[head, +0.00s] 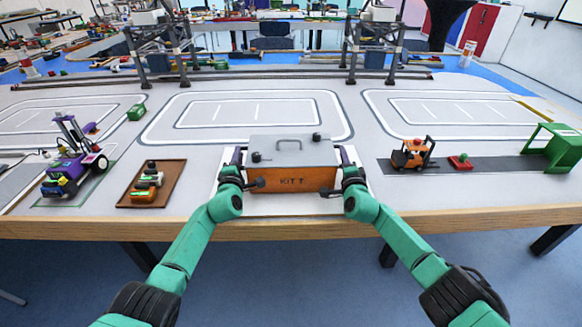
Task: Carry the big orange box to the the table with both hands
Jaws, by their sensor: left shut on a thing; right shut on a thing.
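My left gripper (238,168) is shut on the box's left side. My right gripper (346,168) is shut on its right side. The fingertips are partly hidden by the box and my wrists. I cannot tell whether the box's underside touches the table.
A brown tray (128,204) with small items and a purple tractor (72,165) stand left of the box. An orange forklift (412,153), a red piece (460,162) and a green frame (562,148) stand right. Gantry cranes (160,45) stand behind. The marked tabletop behind the box is clear.

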